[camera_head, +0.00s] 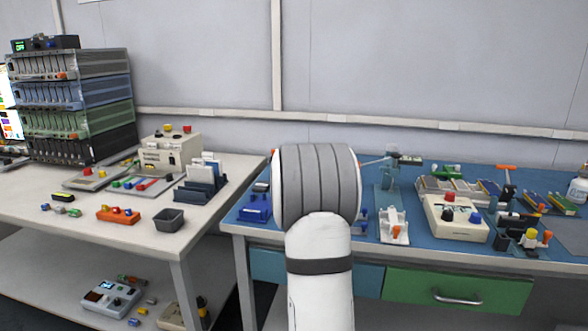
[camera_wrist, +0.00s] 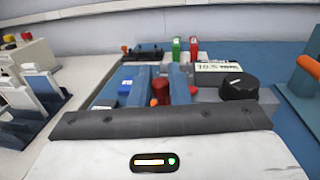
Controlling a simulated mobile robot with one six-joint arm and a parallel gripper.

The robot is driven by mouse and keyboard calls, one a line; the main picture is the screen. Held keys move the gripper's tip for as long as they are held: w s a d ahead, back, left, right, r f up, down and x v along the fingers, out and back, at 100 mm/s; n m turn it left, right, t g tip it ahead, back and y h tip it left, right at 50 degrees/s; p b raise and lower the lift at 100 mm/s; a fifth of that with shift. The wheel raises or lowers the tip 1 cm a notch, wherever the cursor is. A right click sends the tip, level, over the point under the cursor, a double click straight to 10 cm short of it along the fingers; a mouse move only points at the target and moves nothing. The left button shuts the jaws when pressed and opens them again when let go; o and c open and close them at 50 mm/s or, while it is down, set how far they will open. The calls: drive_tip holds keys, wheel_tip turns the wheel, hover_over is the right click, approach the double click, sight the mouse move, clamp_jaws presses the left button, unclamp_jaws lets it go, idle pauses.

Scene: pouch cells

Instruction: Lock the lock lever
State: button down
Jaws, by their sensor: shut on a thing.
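In the wrist view, my gripper (camera_wrist: 160,76) has its two blue-grey fingers on either side of a small red part, which looks like the lock lever (camera_wrist: 160,92). The gripper is shut on it. The lever sits on a grey and blue device (camera_wrist: 206,89) with a black knob (camera_wrist: 240,86) and a white label reading about 10.5 mm (camera_wrist: 219,66). The lever's base is partly hidden by the fingers and gripper body. In the head view, my arm hides the gripper and the lever.
Blue blocks lie left of the fingers. A green post (camera_wrist: 176,51) and a red post (camera_wrist: 194,49) stand behind. A dark rack with white cards (camera_wrist: 40,82) stands at left. An orange-handled tool (camera_wrist: 309,67) is at right. The blue bench (camera_head: 270,219) is crowded right of my arm.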

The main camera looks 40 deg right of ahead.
drive_tip(key=shift+d+r, duration=0.1)
drive_tip(key=shift+r, duration=0.1)
drive_tip(key=c, duration=1.5)
unclamp_jaws()
drive_tip(key=shift+o, duration=0.2)
drive_tip(key=shift+f, duration=0.1)
drive_tip(key=v, duration=0.8)
drive_tip(key=shift+o, duration=0.3)
